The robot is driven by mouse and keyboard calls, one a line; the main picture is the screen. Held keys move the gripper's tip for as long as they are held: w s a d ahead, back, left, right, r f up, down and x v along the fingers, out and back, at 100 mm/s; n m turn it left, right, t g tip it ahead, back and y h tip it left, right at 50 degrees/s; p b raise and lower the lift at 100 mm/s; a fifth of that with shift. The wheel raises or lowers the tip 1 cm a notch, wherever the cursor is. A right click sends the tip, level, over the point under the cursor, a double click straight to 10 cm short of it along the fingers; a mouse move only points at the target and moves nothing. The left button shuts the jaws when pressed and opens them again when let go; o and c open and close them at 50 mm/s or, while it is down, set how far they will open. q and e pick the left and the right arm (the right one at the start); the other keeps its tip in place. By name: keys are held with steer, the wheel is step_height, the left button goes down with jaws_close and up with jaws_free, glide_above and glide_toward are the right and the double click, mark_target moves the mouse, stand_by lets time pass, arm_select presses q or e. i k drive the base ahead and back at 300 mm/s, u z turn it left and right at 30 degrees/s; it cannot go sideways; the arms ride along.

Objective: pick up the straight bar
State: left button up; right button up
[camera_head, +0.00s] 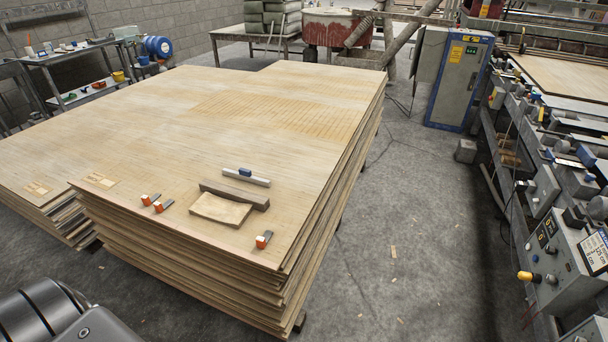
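A straight silver-grey bar (261,181) with a blue block (245,172) on its top lies on the big veneer stack (250,105), near its front right part. A brown-grey bar (234,194) lies just in front of it, along the back edge of a small light wood piece (220,209). I take the silver bar with the blue block as the straight bar. Neither of my grippers is in view; only a dark grey part of my own body shows at the bottom left.
Two small orange-and-white tools (158,206) (146,200) lie left of the wood piece, and another (263,240) lies right of it near the stack's edge. A lower stack (30,185) adjoins on the left. Grey floor is open to the right, before a machine (545,190).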

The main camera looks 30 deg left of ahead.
mark_target(243, 174)
steer(key=z, duration=0.15)
steer(key=i, duration=3.8)
steer(key=u, duration=2.7)
